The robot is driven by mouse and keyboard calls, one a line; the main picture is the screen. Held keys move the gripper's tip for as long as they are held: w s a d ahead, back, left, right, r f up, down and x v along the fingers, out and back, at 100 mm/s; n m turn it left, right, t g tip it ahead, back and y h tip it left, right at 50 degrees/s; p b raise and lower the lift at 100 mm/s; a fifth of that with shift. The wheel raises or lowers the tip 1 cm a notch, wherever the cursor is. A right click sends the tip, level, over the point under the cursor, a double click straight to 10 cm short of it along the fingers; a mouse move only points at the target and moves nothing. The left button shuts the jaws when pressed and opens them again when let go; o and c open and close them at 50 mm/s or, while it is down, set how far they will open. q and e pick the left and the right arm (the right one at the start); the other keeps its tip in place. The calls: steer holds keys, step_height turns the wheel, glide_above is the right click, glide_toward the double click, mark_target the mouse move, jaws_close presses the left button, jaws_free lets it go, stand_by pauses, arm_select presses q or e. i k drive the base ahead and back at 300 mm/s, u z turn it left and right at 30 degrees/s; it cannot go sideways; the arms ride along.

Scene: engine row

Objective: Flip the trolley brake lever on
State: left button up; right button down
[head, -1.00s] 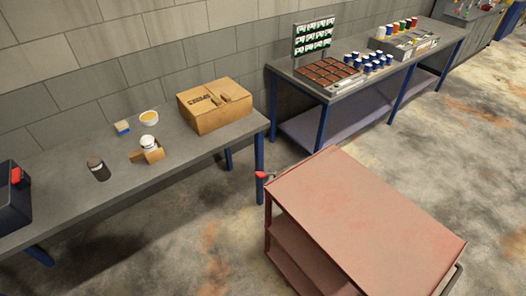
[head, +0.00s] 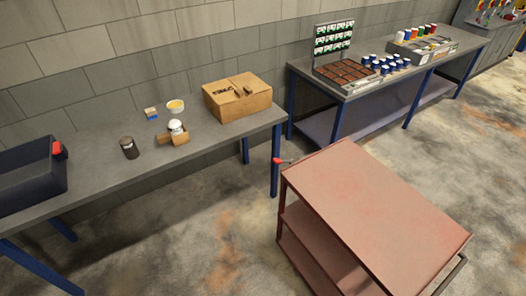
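A red-brown trolley (head: 375,212) with a flat top and lower shelves stands on the floor at the right of the head view. A small lever with a red grip (head: 279,161) sticks out from its upper left corner, close to the end of the near workbench. At this size I cannot tell which setting the lever is in. Neither of my grippers is in view.
A second bench (head: 350,97) stands behind the trolley. Bare floor (head: 190,250) lies left of the trolley.

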mark_target(277, 160)
steer(key=z, duration=0.15)
steer(key=i, duration=1)
steer(key=z, duration=0.4)
